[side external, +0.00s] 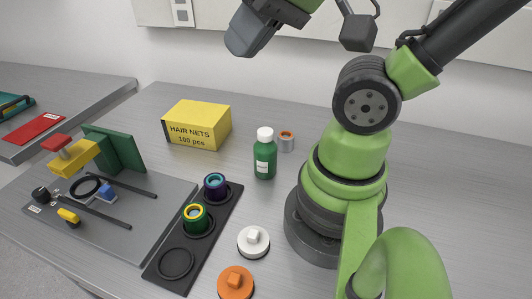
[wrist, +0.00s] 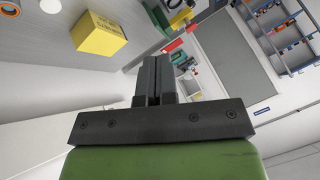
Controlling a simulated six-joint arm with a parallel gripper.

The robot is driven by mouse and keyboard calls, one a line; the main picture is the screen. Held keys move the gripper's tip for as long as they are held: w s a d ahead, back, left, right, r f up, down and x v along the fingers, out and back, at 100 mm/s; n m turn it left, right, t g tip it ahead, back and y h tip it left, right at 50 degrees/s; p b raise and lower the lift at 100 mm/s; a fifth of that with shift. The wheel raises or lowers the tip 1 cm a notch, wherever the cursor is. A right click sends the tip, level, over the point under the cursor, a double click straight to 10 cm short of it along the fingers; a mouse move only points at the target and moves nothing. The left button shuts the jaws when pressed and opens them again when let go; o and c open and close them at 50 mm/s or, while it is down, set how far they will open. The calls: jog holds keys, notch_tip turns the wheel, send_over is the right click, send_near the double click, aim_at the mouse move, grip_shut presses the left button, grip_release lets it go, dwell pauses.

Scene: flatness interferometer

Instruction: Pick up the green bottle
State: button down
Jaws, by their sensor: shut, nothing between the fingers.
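The green bottle (side external: 265,160) stands upright on the grey table, with a white cap and a white label. It is right of the yellow box and left of my arm's base. My gripper (side external: 240,42) is high above the table at the top of the side view, well above the bottle and apart from it. In the wrist view my gripper's fingers (wrist: 154,68) are together with nothing between them. I cannot make out the green bottle in the wrist view.
A yellow hair nets box (side external: 196,126) and a small orange-topped cylinder (side external: 286,141) are near the bottle. A black holder (side external: 160,263) carries ringed pieces. White (side external: 253,243) and orange (side external: 236,284) knobbed discs lie in front. A grey plate (side external: 150,225) with fixtures is at left.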

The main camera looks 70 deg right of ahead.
jog(key=c, duration=0.7)
grip_release()
jog(key=shift+o, duration=0.2)
jog(key=n+g+h, duration=0.2)
jog(key=n+g, duration=0.4)
jog(key=g, duration=0.2)
send_near(265, 131)
jog(key=shift+w+a+f, duration=0.1)
jog(key=shift+a, duration=0.05)
jog(key=shift+f+g, duration=0.3)
jog(key=shift+f, duration=0.05)
jog(key=shift+s+f, duration=0.15)
jog(key=shift+f, duration=1.45)
jog(key=shift+s+f, duration=0.2)
jog(key=shift+f, duration=1.4)
jog(key=shift+s+f, duration=0.15)
jog(key=shift+f, duration=1.45)
